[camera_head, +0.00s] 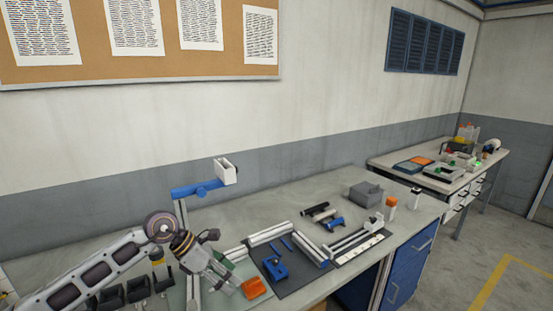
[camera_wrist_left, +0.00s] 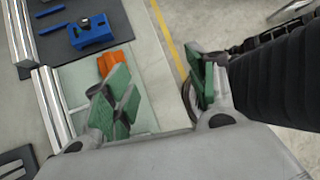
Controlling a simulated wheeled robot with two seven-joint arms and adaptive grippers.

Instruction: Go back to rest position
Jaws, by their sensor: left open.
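My left gripper (camera_head: 225,281) hangs over the near left part of the workbench. In the left wrist view its green-padded fingers (camera_wrist_left: 160,95) are spread apart with nothing between them. An orange block (camera_head: 255,288) lies close to the fingertips in the head view. In the left wrist view the orange block (camera_wrist_left: 115,62) is beyond the left finger, outside the jaws, partly hidden by that finger. My right gripper is in neither view.
The workbench (camera_head: 330,187) holds a dark mat with a blue block (camera_head: 274,268), silver rails (camera_head: 268,234), a blue-armed stand (camera_head: 196,188) close to my arm, black bins (camera_head: 138,288) and a grey box (camera_head: 366,193). A second table (camera_head: 400,160) stands at the right; open floor lies before it.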

